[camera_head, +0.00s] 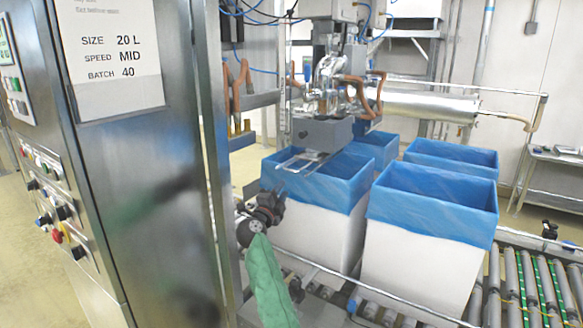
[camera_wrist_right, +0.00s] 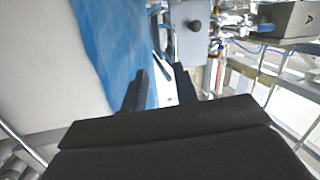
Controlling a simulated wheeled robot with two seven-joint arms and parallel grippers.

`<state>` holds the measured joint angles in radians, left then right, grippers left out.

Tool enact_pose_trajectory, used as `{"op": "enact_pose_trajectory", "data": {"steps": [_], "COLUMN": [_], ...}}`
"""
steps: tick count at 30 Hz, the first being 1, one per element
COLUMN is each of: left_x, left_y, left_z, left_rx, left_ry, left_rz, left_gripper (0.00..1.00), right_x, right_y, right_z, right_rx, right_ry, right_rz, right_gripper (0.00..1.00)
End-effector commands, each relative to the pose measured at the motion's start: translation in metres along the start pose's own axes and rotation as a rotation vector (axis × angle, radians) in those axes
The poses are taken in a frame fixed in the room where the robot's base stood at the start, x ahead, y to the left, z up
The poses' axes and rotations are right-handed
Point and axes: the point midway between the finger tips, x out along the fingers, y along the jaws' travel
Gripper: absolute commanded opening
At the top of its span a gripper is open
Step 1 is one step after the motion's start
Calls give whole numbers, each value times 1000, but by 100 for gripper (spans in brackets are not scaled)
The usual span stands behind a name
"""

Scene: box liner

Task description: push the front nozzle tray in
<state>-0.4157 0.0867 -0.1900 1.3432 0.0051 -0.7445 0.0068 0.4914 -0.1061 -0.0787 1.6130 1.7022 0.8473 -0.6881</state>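The front nozzle tray appears as a grey box-like housing (camera_head: 325,134) with a small dark knob on its face, above the near-left blue-lined box. A thin metal plate (camera_head: 302,161) sticks out below it over the box opening. In the right wrist view, a grey panel (camera_wrist_right: 188,45) with a dark round knob lies ahead of the fingers. My right gripper (camera_head: 272,198) is low and left of the tray, beside the box's left wall. In the wrist view its two black fingers (camera_wrist_right: 160,72) are apart with nothing between them. My left gripper is out of view.
White boxes with blue liners (camera_head: 408,240) stand on the roller conveyor (camera_head: 510,290). A steel control cabinet (camera_head: 160,210) rises close on the left. The near-left box's blue liner (camera_wrist_right: 108,35) is close left of the fingers. A metal rail (camera_head: 370,295) runs in front of the boxes.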

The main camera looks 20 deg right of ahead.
Motion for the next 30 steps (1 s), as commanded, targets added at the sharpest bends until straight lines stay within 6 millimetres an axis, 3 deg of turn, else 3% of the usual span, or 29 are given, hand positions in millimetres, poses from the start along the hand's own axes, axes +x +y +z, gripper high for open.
{"op": "enact_pose_trajectory", "data": {"steps": [1,4,12,20,30], "left_x": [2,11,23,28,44], "left_y": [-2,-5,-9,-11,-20], "left_z": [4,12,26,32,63], "left_rx": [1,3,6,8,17], "left_ry": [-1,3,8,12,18], "left_rz": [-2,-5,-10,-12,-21], "left_gripper": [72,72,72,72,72], "right_x": [12,27,39,45,82], "right_y": [-16,-29,-49,-50,-34], "right_z": [0,2,12,13,10], "right_rx": [33,84,139,143,141], "right_ry": [31,75,107,109,109], "right_rz": [61,196,423,462,460], "right_gripper": [30,30,30,30,30]}}
